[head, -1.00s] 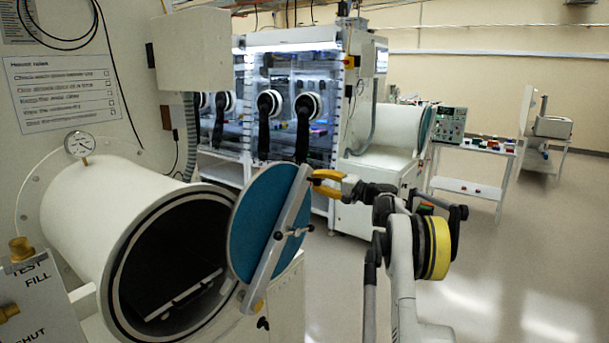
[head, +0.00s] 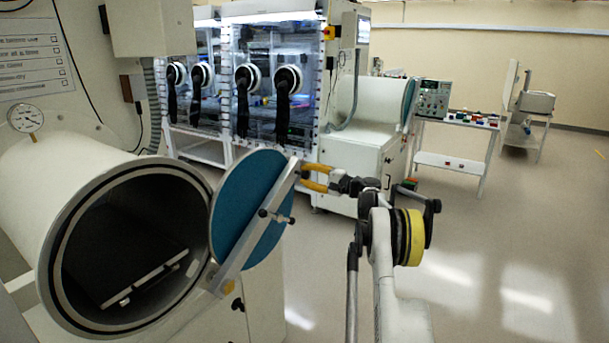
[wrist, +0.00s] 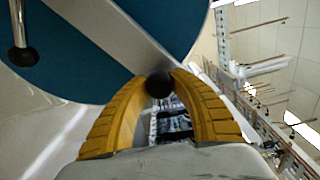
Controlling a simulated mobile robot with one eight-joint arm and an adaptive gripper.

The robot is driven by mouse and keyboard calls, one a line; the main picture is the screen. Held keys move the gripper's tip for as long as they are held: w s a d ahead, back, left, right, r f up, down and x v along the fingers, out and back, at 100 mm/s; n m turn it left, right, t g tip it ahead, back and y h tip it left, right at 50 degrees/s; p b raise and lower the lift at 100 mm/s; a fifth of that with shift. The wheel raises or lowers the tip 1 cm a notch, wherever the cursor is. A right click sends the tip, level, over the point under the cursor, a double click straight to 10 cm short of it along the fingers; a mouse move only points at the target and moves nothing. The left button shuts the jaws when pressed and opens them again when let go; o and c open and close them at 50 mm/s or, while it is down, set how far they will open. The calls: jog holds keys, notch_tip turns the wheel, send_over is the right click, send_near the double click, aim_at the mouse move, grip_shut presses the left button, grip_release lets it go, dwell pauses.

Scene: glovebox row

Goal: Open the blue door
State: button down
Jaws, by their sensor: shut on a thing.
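The blue door (head: 240,205) is a round disc with a pale metal bar (head: 262,220) across its face. It stands swung away from the open mouth of the white cylindrical chamber (head: 60,240), on the chamber's right side. My gripper (head: 305,178) reaches from the right to the upper end of the bar. In the wrist view, the yellow fingers (wrist: 158,84) are closed around a dark round knob (wrist: 159,85) at the bar's end. The blue door (wrist: 85,55) fills the upper left there. Part of the knob is hidden by the fingers.
A sliding tray (head: 145,280) lies inside the dark chamber. A pressure gauge (head: 25,119) sits on top of the chamber. Gloveboxes (head: 270,90) stand behind the door. A bench with instruments (head: 455,120) is farther right. The floor (head: 480,235) at right is clear.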

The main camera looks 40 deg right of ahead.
jog(key=shift+s+d, duration=0.1)
jog(key=c, duration=1.1)
grip_release()
jog(key=shift+s, duration=0.1)
jog(key=v, duration=1.2)
